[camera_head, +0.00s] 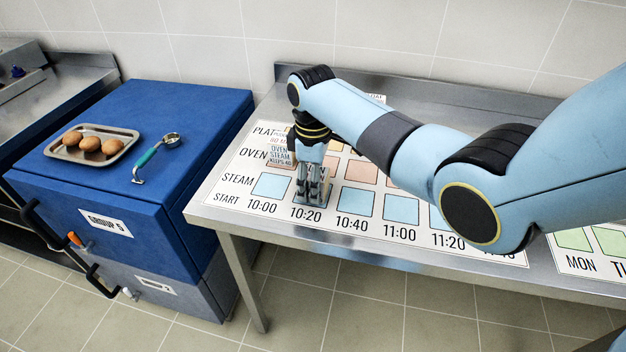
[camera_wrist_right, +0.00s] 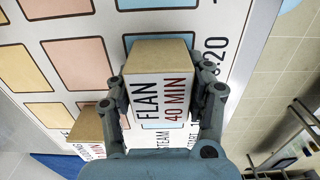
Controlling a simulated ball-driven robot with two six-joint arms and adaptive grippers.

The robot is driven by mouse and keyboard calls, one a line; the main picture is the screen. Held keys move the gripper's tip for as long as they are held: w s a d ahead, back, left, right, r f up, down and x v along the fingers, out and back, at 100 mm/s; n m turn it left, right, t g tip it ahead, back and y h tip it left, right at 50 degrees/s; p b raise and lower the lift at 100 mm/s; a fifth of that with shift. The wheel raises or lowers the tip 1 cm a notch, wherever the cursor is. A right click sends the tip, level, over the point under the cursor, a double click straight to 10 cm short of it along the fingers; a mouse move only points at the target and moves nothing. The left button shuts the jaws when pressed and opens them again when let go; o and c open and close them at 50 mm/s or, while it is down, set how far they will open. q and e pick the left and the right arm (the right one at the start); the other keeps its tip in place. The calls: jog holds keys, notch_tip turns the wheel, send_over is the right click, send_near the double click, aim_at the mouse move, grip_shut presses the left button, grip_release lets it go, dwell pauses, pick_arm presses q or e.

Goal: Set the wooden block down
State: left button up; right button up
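The wooden block (camera_wrist_right: 160,90), tan with a white face reading FLAN 40 MIN, sits between the fingers of my right gripper (camera_wrist_right: 165,98) in the right wrist view. The fingers press its two sides. In the head view my right gripper (camera_head: 312,190) points down over the STEAM row at the 10:20 column of the printed chart (camera_head: 225,190), and its fingers mostly hide the block. A blue cell shows behind the block in the right wrist view. I cannot tell whether the block touches the chart. My left gripper is not in view.
Another labelled block (camera_head: 280,156) stands close by at the OVEN row; it also shows in the right wrist view (camera_wrist_right: 88,126). Blue cells at 10:40 and 11:00 look free. A blue cabinet (camera_head: 200,120) at the left holds a tray (camera_head: 72,152) of brown round items and a green-handled tool (camera_head: 147,157).

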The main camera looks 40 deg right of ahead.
jog(key=o, duration=0.3)
jog(key=shift+r, duration=0.15)
notch_tip(320, 180, up, 12)
jog(key=shift+r, duration=0.1)
dwell(0.7)
